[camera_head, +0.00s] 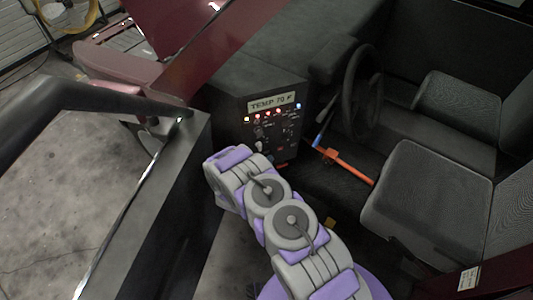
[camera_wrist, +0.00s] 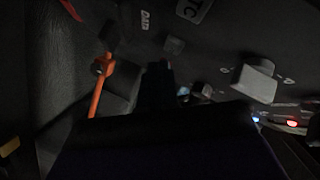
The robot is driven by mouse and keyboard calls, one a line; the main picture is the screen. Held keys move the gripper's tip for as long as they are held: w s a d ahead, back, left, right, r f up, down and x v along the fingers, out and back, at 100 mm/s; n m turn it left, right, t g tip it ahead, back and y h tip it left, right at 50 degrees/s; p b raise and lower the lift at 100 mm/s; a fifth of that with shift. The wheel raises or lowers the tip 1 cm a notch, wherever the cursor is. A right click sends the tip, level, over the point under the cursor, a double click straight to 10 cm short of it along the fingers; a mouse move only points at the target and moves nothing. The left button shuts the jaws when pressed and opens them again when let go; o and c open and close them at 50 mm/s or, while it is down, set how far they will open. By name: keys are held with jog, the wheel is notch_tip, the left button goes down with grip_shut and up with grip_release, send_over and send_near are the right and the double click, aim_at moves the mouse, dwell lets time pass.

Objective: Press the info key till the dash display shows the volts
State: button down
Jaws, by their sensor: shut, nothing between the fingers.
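The dash display (camera_head: 272,103) reads "TEMP 70 F" at the top of the dark dash panel (camera_head: 285,141). The panel carries small lit lamps and several keys, too small to read in the head view. In the wrist view I see the panel close up, tilted and dim, with a small grey key (camera_wrist: 173,45) and a larger pale key or knob (camera_wrist: 255,83). I cannot tell which key is the info key. My gripper (camera_wrist: 159,72) is shut and empty, a dark shape pointing at the panel near the small key. I cannot tell whether it touches. My arm hides it in the head view.
A steering wheel (camera_head: 361,92) and a dark seat (camera_head: 427,199) stand right of the panel. An orange lever (camera_head: 348,166) sticks out below it and also shows in the wrist view (camera_wrist: 98,88). The open door (camera_head: 150,215) borders my arm's left side.

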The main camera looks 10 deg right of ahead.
jog(key=shift+w, duration=0.15)
dwell(0.5)
jog(key=shift+w+r, duration=0.1)
jog(key=shift+w, duration=0.15)
jog(key=shift+w+a, duration=0.15)
jog(key=shift+w, duration=0.2)
dwell(0.7)
jog(key=shift+p, duration=0.3)
jog(key=shift+s+p, duration=0.55)
jog(key=shift+s, duration=0.2)
jog(key=s+p, duration=0.2)
jog(key=s+d+p, duration=0.1)
jog(key=s, duration=0.2)
jog(key=shift+d+p, duration=0.1)
jog(key=shift+p, duration=0.25)
